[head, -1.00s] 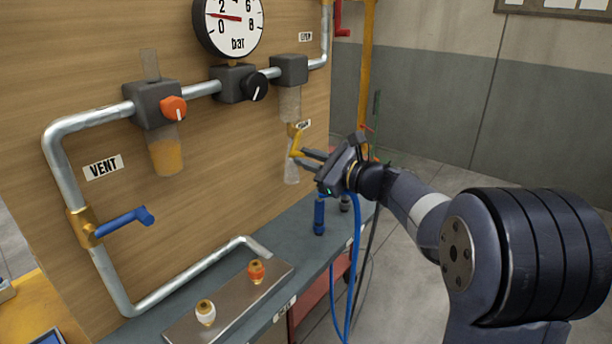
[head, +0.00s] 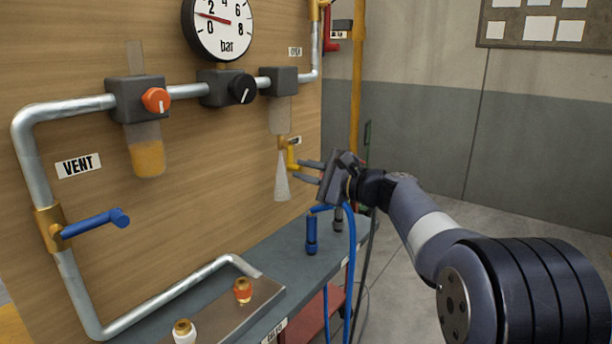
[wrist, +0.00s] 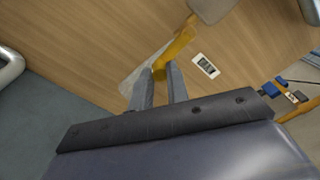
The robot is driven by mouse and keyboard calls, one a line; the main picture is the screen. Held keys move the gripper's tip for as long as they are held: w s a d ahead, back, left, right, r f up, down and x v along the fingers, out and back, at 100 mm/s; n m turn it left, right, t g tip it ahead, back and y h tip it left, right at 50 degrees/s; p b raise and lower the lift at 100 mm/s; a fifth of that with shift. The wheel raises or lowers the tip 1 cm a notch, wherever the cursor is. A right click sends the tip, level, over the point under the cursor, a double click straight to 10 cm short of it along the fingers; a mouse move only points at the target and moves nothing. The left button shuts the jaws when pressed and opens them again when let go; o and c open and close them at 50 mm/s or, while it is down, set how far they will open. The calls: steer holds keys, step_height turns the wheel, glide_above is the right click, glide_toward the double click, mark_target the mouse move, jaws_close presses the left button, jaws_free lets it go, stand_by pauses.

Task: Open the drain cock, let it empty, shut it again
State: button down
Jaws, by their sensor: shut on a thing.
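The drain cock (head: 283,141) is a small brass fitting under the clear bowl (head: 281,117) of the right-hand grey block. Its yellow lever (head: 291,154) points down and slightly right. A pale, widening spray (head: 282,184) comes out below the cock. My gripper (head: 308,170) reaches in from the right, shut on the lever's lower end. In the wrist view the lever (wrist: 172,56) sits between my fingertips (wrist: 160,78), with the pale spray (wrist: 140,70) behind. I cannot tell the liquid level in the bowl.
A gauge (head: 222,28), a black knob (head: 240,88) and an orange knob (head: 156,100) are to the left. The blue vent lever (head: 98,222) is farther left. A blue hose (head: 349,235) hangs below my gripper. Open floor lies to the right.

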stand_by(0.3)
steer(key=c, duration=1.4)
jaws_free()
steer(key=shift+o, duration=0.2)
steer(key=v, duration=1)
steer(key=shift+s+d, duration=0.25)
steer(key=shift+d, duration=0.1)
steer(key=shift+a, duration=0.1)
steer(key=x, duration=1)
steer(key=shift+w+a, duration=0.25)
